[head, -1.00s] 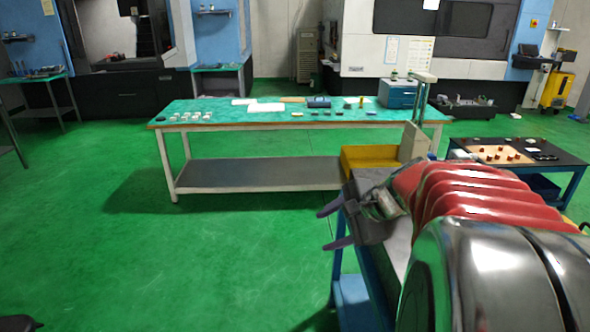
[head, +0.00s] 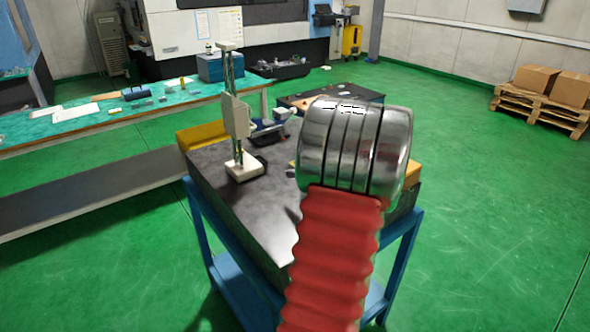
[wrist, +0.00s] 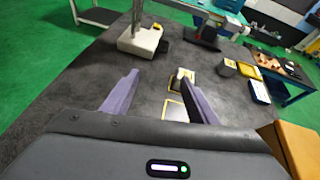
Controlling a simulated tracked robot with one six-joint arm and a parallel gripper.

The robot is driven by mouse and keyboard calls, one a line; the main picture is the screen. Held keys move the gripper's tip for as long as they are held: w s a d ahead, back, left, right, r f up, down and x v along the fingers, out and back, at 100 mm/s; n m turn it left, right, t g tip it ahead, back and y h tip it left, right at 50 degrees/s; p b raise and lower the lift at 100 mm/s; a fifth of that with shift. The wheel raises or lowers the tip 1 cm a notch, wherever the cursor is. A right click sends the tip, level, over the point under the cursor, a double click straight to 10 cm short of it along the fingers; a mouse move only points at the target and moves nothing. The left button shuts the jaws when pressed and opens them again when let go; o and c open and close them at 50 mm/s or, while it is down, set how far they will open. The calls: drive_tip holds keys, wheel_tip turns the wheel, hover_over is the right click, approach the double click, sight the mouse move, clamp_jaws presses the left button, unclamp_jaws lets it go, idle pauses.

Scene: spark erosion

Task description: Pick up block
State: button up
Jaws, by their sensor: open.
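In the wrist view my gripper (wrist: 160,78) is open and empty, its two purple fingers pointing out over a dark tabletop (wrist: 75,88). A small pale metallic block (wrist: 181,79) stands on a yellow-edged plate near the right fingertip, which partly hides it. Another small grey block (wrist: 228,67) stands further right. I cannot tell which of the two the task means. A second yellow-edged square (wrist: 175,111) lies between the fingers, lower in the picture. In the head view my arm hides the gripper and the blocks.
A white upright stand (head: 241,125) rises from the table's left side; its base (wrist: 140,42) shows in the wrist view. A yellow tray (wrist: 247,71), blue-edged item (wrist: 259,92) and orange-brown box (wrist: 293,145) are at right. A long green-topped bench (head: 75,119) is left.

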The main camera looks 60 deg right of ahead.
drive_tip(key=s+d+m, duration=0.1)
drive_tip(key=s+d, duration=0.1)
drive_tip(key=s+d+f+m+h, duration=0.1)
drive_tip(key=s+d, duration=0.1)
drive_tip(key=shift+s+h, duration=0.2)
drive_tip(key=shift+h, duration=0.1)
drive_tip(key=x, duration=0.8)
drive_tip(key=shift+w+f, duration=0.15)
drive_tip(key=shift+f, duration=0.05)
drive_tip(key=shift+w+d, duration=0.1)
drive_tip(key=shift+w, duration=0.05)
drive_tip(key=shift+x, duration=2.6)
drive_tip(key=shift+c, duration=0.3)
